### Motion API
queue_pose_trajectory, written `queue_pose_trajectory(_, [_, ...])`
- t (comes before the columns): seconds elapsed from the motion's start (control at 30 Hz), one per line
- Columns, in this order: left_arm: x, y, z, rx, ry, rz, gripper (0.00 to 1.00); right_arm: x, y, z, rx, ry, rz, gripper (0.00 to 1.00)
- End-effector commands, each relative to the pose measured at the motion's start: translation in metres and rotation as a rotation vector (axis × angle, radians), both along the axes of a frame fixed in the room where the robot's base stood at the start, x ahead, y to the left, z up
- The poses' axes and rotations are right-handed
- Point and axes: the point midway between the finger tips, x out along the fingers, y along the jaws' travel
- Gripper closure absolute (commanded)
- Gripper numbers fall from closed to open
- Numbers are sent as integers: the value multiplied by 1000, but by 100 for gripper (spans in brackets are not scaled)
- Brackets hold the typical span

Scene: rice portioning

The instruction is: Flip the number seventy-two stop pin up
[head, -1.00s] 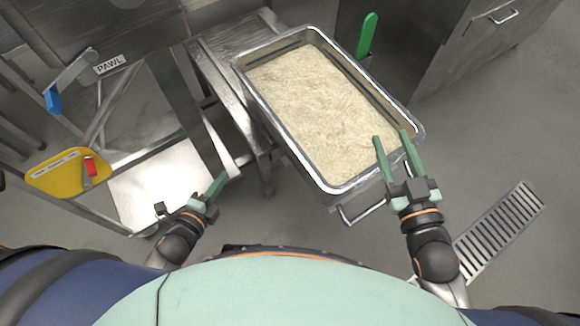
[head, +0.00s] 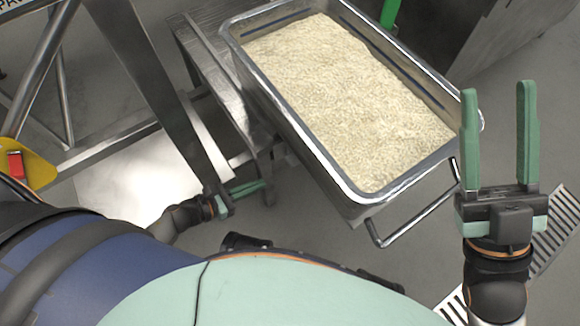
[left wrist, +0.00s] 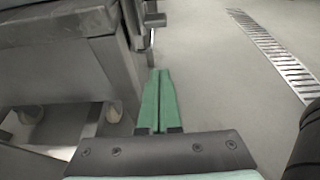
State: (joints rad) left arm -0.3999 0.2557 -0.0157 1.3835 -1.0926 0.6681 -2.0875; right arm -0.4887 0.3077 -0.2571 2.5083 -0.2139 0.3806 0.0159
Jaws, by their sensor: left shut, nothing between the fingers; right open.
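No stop pin marked seventy-two can be made out in these views. A yellow plate (head: 40,172) with a red piece (head: 16,165) on it is cut off at the left edge of the head view. My left gripper (head: 262,187) is low, beside a steel leg under the rice pan; in the left wrist view its green fingers (left wrist: 159,72) are together with nothing between them. My right gripper (head: 497,90) is open and empty, at the right of the pan's near corner.
A deep steel pan of rice (head: 362,190) with a wire handle (head: 420,216) stands on a steel stand (head: 215,70). Steel frame legs (head: 150,80) stand at the left. A floor drain grate (left wrist: 275,50) lies beyond my left gripper, with open floor around it.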

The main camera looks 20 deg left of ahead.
Motion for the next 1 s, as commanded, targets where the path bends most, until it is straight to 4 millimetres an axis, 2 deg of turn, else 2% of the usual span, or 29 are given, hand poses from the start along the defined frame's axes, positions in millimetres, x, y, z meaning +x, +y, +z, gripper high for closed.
queue_pose_trajectory(0.47, [4,-3,-4,7,-6,-6,100,-1,0,-2,-1,-5,1,50])
queue_pose_trajectory(0.67, [28,-22,-15,5,-8,-6,100,0,1,-12,-8,-3,-3,50])
queue_pose_trajectory(0.97, [76,-60,-37,6,-7,-6,100,1,3,-34,-28,1,-10,50])
queue_pose_trajectory(1.0, [76,-58,-31,11,-6,-7,100,1,4,-31,-30,3,-10,50])
